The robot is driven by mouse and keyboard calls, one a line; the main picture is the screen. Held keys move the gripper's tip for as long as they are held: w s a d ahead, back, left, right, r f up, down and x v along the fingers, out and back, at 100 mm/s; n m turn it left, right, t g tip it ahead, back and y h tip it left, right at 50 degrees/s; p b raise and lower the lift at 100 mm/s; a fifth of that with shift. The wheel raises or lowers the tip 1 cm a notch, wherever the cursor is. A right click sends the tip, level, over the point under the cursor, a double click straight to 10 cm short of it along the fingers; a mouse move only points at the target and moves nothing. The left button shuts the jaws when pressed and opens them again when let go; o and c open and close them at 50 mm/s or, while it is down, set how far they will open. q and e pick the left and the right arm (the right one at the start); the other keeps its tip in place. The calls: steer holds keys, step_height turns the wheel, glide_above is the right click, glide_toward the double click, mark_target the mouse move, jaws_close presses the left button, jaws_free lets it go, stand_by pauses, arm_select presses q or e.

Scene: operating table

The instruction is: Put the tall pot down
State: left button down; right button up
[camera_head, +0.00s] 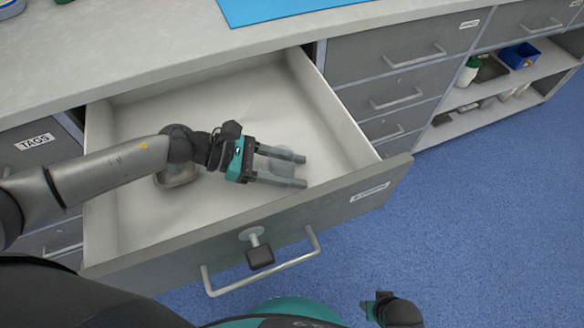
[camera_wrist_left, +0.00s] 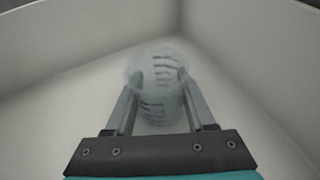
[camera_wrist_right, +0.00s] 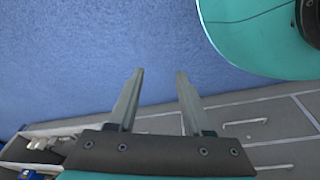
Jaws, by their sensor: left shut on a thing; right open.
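The tall pot, translucent and pale, is between the fingers of my left gripper (camera_head: 302,171) in the head view, over the open drawer (camera_head: 120,215). In the left wrist view the pot (camera_wrist_left: 158,72) shows as a clear, ribbed round shape between the two fingers. My left gripper is shut on it. The drawer's pale floor lies behind the pot; I cannot tell whether the pot touches it. My right gripper is open and empty over the blue floor in the right wrist view (camera_wrist_right: 160,92).
A metal dish (camera_head: 178,178) lies in the drawer, partly under my left arm. The drawer front has a bar handle (camera_head: 265,277) and a knob with a black block (camera_head: 259,256). A blue mat (camera_head: 280,8) lies on the counter. Shelves with a blue bin (camera_head: 520,55) stand right.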

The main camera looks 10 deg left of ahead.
arm_select(q)
steer(key=shift+f, duration=0.15)
steer(key=c, duration=0.6)
jaws_free()
steer(key=o, duration=0.4)
steer(key=shift+c, duration=0.2)
arm_select(e)
steer(key=shift+w+a+r, duration=0.2)
steer(key=shift+w+r, duration=0.05)
steer(key=shift+r, duration=0.1)
steer(key=shift+s, duration=0.1)
arm_select(q)
steer(key=p+v, duration=0.1)
steer(key=v, duration=1.1)
steer(key=shift+r, duration=0.2)
arm_select(e)
steer(key=s+d+f, duration=0.2)
steer(key=f, duration=0.1)
steer(key=shift+s, duration=0.1)
arm_select(q)
steer(key=shift+w, duration=0.1)
